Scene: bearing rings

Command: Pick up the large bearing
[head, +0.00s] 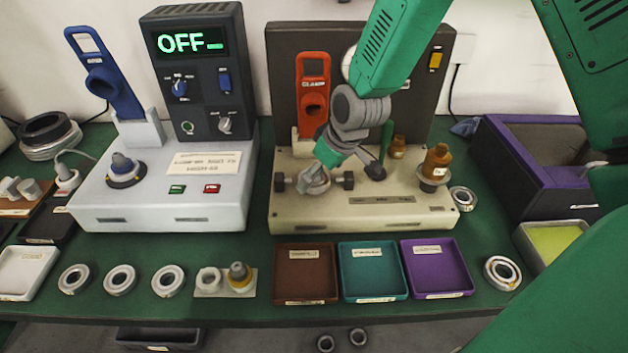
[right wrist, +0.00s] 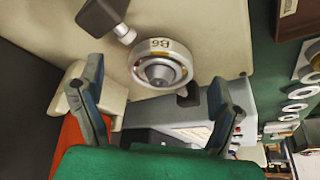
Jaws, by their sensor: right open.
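A silver bearing ring (head: 314,181) sits on the beige machine between two black knobs, and it looks like the large bearing. In the right wrist view the bearing (right wrist: 160,62) shows face-on with dark characters on its rim and a metal spindle in its middle. My right gripper (head: 345,168) is over the front of this machine, close to the bearing and partly in front of it. In the right wrist view its two fingers (right wrist: 157,82) are spread wide, with the bearing beyond and between them. Nothing is held. My left gripper is not in view.
The beige machine (head: 350,213) has an orange holder (head: 312,95) and a brown-topped post (head: 437,160). Brown (head: 305,272), teal (head: 373,270) and purple (head: 437,267) trays line the front. Several loose rings (head: 120,280) lie front left; another (head: 502,273) lies right.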

